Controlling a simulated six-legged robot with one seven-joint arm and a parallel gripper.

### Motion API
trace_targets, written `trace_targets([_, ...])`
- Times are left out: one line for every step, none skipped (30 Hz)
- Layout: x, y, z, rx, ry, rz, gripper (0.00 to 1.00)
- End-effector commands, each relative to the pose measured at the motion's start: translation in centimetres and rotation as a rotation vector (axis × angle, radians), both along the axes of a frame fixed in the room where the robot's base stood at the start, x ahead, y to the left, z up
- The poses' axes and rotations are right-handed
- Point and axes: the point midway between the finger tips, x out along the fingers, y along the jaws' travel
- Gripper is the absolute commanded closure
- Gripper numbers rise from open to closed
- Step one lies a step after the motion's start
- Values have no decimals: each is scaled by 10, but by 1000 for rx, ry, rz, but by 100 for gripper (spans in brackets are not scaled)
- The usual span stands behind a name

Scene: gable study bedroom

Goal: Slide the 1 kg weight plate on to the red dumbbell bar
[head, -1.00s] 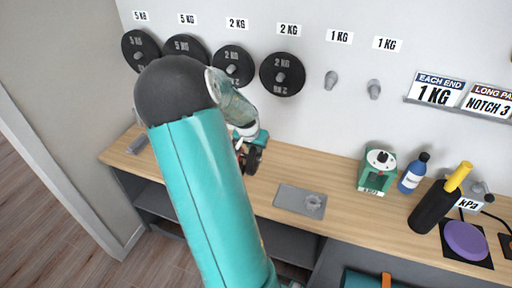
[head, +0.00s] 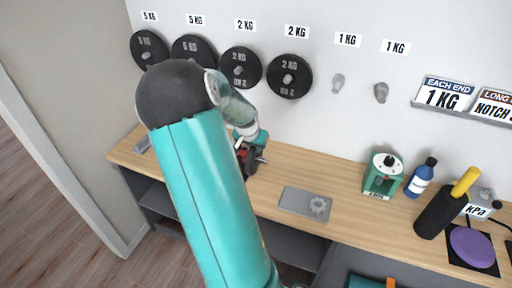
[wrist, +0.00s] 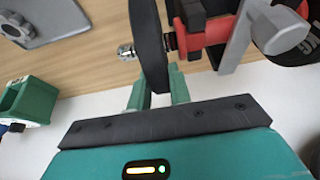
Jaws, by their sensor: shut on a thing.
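The black weight plate (wrist: 148,45) shows edge-on in the wrist view, between the two teal fingers of my gripper (wrist: 159,88), which is shut on it. The red dumbbell bar (wrist: 232,28) lies right of the plate in that view. A metal bar end (wrist: 127,52) sticks out on the plate's left side, so the plate appears to be around the bar. The hole itself is hidden. In the head view, the bar end (head: 261,160) juts right below my gripper (head: 260,138); my arm hides most of the bar.
A grey stand (wrist: 268,30) supports the bar, with another black plate (wrist: 304,48) beyond it. A grey tray (head: 297,203) lies on the wooden bench. Larger plates (head: 289,76) hang on the wall.

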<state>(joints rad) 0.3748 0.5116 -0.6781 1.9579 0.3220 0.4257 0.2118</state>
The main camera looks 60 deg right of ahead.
Motion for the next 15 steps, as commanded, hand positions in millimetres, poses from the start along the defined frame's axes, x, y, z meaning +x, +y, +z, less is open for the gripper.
trace_targets([2,0,0,-1,0,1,100])
trace_targets([2,0,0,-1,-1,0,100])
trace_targets([3,0,0,-1,-1,0,100])
trace_targets([4,0,0,-1,-1,0,100])
trace_targets([5,0,0,-1,-1,0,100])
trace_targets([5,1,0,-1,-1,0,100])
trace_targets([6,1,0,-1,-1,0,100])
trace_targets([7,1,0,-1,0,0,100])
trace_targets([8,1,0,-1,0,0,100])
trace_targets([8,1,0,-1,0,0,100])
trace_targets([9,1,0,-1,0,0,100])
trace_targets([10,1,0,-1,0,0,100])
trace_targets([10,1,0,-1,0,0,100])
trace_targets([11,2,0,-1,0,0,100])
trace_targets([12,2,0,0,0,1,100])
